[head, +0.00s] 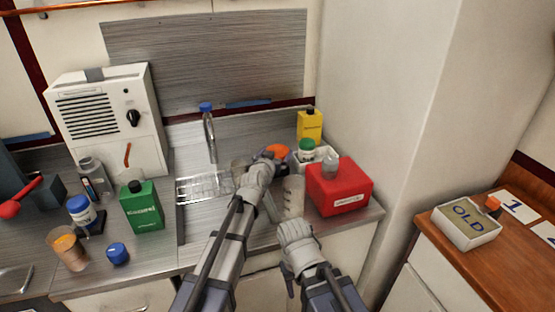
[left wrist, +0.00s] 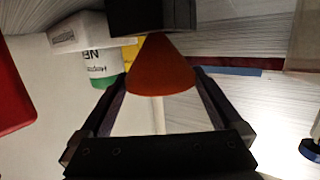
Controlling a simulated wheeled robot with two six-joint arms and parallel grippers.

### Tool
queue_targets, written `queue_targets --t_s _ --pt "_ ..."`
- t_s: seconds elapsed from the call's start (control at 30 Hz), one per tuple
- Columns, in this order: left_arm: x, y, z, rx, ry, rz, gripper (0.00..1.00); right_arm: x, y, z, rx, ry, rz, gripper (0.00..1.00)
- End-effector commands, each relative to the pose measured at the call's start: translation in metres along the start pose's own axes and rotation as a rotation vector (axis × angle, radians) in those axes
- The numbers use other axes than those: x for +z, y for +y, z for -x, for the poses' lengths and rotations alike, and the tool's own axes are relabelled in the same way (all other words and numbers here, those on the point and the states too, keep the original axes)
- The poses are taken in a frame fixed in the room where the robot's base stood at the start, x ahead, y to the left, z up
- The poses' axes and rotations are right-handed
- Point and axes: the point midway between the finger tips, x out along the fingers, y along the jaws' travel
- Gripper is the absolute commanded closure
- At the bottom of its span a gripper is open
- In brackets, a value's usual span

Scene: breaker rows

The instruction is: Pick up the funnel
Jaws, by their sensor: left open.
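My left gripper (head: 268,158) is at the funnel. In the left wrist view the funnel (left wrist: 161,70) shows as an orange cone between the two spread fingers of my left gripper (left wrist: 160,90). The fingers are open, and I cannot tell whether either touches it.
A clear cylinder (head: 292,195) stands near my left forearm.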

Motion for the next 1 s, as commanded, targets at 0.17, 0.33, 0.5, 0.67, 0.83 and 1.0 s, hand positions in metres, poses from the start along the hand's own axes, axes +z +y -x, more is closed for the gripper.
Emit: queue_targets --t_s 0.17,0.33,0.5,0.67,0.83,1.0 --pt "-0.0002 0.0001 0.0013 0.0 0.0 0.0 0.05 0.0 0.0 0.0004 0.0 0.0 0.0 0.5" --pt "-0.0001 0.0 0.0013 0.0 0.0 0.0 0.24 0.0 0.0 0.0004 0.0 0.0 0.0 0.5" --pt "-0.0001 -0.0001 0.0014 0.0 0.0 0.0 0.43 0.0 0.0 0.0004 0.0 0.0 0.0 0.5" --pt "-0.0001 -0.0001 0.0014 0.0 0.0 0.0 0.61 0.0 0.0 0.0004 0.0 0.0 0.0 0.5" --pt "-0.0001 -0.0002 0.0014 0.0 0.0 0.0 0.63 0.0 0.0 0.0004 0.0 0.0 0.0 0.5" --pt "-0.0028 -0.0002 0.0019 0.0 0.0 0.0 0.63 0.0002 0.0003 0.0032 0.0 0.0 0.0 0.5"
